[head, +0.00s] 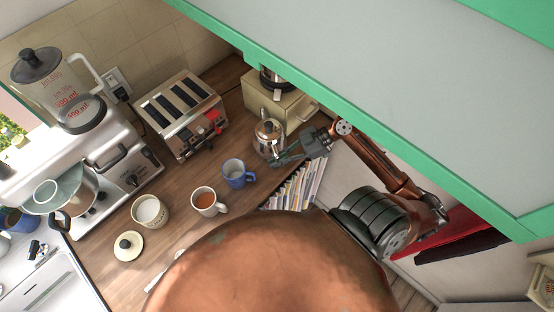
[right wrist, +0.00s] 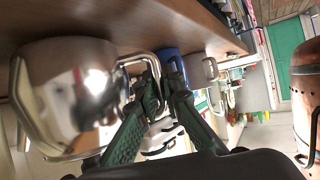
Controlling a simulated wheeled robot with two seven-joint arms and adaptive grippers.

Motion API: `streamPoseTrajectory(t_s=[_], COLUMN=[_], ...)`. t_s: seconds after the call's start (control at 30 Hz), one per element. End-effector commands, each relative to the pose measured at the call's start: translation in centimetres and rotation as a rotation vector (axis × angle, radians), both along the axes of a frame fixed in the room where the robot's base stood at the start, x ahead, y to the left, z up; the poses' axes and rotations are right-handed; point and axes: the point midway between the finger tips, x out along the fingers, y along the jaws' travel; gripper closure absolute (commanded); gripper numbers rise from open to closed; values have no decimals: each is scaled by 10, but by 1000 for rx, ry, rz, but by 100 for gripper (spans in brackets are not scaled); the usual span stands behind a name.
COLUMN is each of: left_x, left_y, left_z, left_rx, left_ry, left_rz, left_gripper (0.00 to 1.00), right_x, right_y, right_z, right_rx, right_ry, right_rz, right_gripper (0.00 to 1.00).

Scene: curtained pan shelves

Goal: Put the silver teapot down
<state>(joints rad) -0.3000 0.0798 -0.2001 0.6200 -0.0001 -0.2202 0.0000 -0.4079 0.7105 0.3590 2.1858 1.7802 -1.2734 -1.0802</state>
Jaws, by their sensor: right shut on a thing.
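The silver teapot (head: 267,141) is at the right part of the wooden counter (head: 188,180) in the head view, in front of a cream box-shaped appliance. My right gripper (head: 287,157) reaches in from the right and is shut on the teapot's handle. In the right wrist view, which is upside down, the shiny teapot (right wrist: 66,88) fills the left side, and the green fingers (right wrist: 155,92) close on its handle. The teapot looks close to the counter top; I cannot tell if it touches. My left gripper is not in view.
Behind are a toaster (head: 183,115) and the cream appliance (head: 274,102). Books (head: 297,187) stand below. A green-edged cabinet (head: 350,100) overhangs my right arm.

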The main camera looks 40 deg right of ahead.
Motion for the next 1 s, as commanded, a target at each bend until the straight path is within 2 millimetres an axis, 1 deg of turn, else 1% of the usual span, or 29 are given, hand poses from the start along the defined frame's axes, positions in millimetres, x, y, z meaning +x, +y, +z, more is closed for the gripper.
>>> streamPoseTrajectory(t_s=[0.07, 0.53, 0.57, 0.8, 0.83, 1.0], left_x=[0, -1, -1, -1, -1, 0], left_y=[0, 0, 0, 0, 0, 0], left_z=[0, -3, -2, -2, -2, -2], left_rx=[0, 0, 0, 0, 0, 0], left_ry=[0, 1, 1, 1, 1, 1], left_rz=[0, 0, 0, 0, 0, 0], left_gripper=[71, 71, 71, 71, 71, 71], right_x=[1, 1, 1, 1, 1, 0], right_y=[0, 0, 0, 0, 0, 0], right_z=[2, -4, -3, -4, -4, -5], right_rx=[0, 0, 0, 0, 0, -1], right_ry=[-7, -7, -7, -3, -2, -1], right_rz=[0, 0, 0, 1, 0, 0], right_gripper=[100, 100, 90, 74, 72, 72])
